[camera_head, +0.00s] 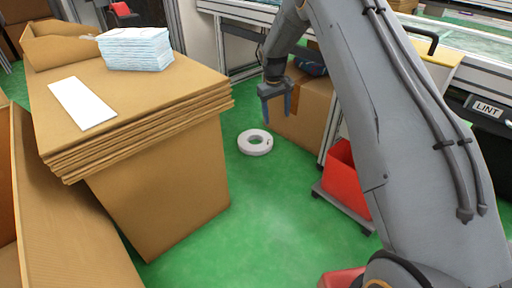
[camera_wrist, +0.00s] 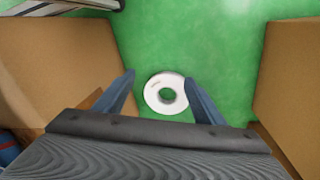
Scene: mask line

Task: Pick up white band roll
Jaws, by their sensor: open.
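The white band roll (camera_head: 244,146) is a white ring lying flat on the green floor. In the wrist view the roll (camera_wrist: 152,97) shows between my fingers, beyond their tips, with its dark centre hole visible. My gripper (camera_head: 277,117) points down above the floor, a little up and to the right of the roll in the head view. In the wrist view my gripper (camera_wrist: 161,82) is open with its blue-grey fingers apart and nothing between them.
A large cardboard box (camera_head: 165,190) with stacked flat sheets (camera_head: 150,115) stands left of the roll. A smaller cardboard box (camera_head: 305,115) stands close behind my gripper. A red bin (camera_head: 346,180) is at the right. Green floor is clear in front of the roll.

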